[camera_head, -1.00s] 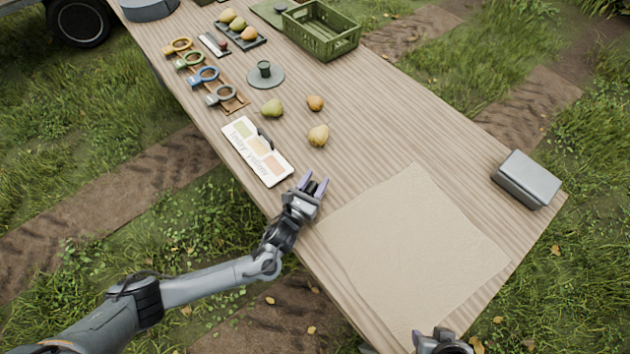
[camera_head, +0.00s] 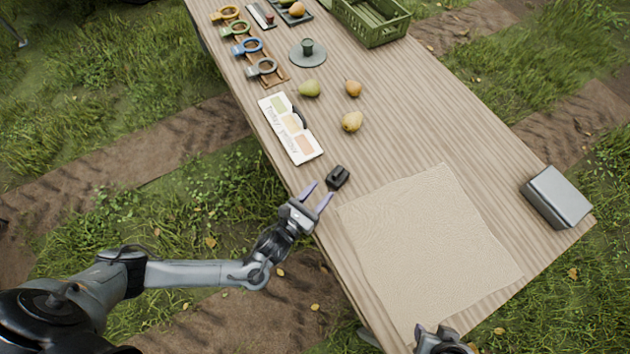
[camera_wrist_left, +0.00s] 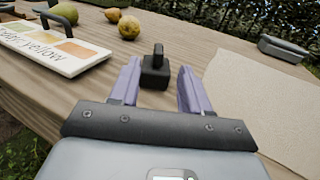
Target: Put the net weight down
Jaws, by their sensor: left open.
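The net weight (camera_head: 338,177), a small dark block with a handle on top, stands on the wooden table near its left edge, between the colour card and the beige cloth. My left gripper (camera_head: 318,195) is open and empty just short of it, towards the table edge. In the left wrist view the weight (camera_wrist_left: 155,70) stands upright just beyond and between the two purple fingertips (camera_wrist_left: 158,78), apart from them. My right gripper (camera_head: 440,340) shows only in part at the bottom edge of the head view; its fingers are not clear.
The colour card (camera_head: 290,128) lies left of the weight. Several pears (camera_head: 352,122) sit farther up the table. The beige cloth (camera_head: 430,240) lies flat to the right, and a grey box (camera_head: 557,197) stands at the right edge. A green crate (camera_head: 372,20) is at the back.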

